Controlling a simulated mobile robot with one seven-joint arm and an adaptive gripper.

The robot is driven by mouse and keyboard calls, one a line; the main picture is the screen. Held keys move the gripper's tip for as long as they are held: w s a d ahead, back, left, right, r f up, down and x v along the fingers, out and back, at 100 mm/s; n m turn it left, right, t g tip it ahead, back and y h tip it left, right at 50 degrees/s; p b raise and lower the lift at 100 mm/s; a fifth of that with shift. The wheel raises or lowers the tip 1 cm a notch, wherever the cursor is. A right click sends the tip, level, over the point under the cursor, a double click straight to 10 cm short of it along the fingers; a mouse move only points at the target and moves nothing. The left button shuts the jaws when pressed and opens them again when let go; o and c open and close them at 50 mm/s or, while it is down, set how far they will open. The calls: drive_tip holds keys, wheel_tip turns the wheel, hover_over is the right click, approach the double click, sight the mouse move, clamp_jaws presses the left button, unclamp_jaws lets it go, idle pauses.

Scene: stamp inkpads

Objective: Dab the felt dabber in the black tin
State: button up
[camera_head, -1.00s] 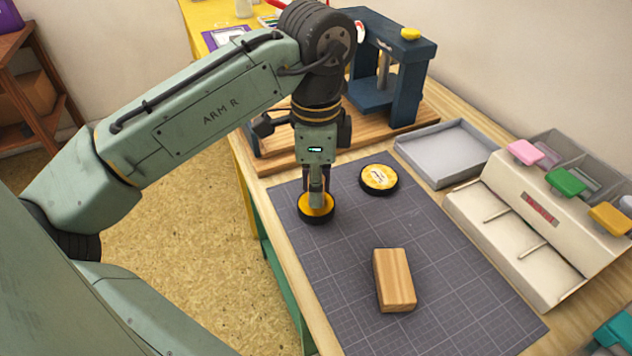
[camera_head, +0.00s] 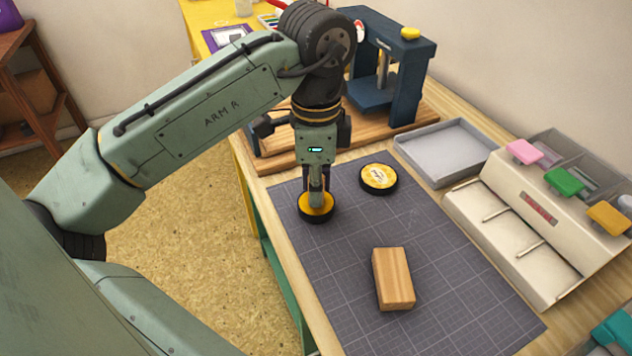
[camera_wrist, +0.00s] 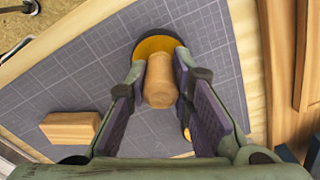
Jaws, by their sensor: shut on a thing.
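A round black tin (camera_head: 317,214) lies open on the grey mat, with a yellow-orange pad inside. It also shows near the top of the wrist view (camera_wrist: 150,43). My gripper (camera_head: 316,187) is upright over this tin. In the wrist view my gripper (camera_wrist: 159,75) is shut on the wooden handle of the felt dabber (camera_wrist: 160,82), one finger on each side. The dabber stands over the yellow pad; its felt end is hidden, so I cannot tell whether it touches the pad. A round black lid (camera_head: 379,179) with a yellow label lies to the right of the tin.
A wooden block (camera_head: 393,279) lies on the cutting mat (camera_head: 345,260). A blue press (camera_head: 392,75) on a wooden board stands behind. A grey tray (camera_head: 447,152) and a cream rack (camera_head: 520,215) with coloured-handled stamps stand to the right.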

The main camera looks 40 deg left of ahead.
wheel_tip(320, 180, up, 7)
drive_tip(key=p, duration=0.7)
drive_tip(key=shift+s+a, duration=0.1)
drive_tip(key=shift+a, duration=0.05)
idle(0.7)
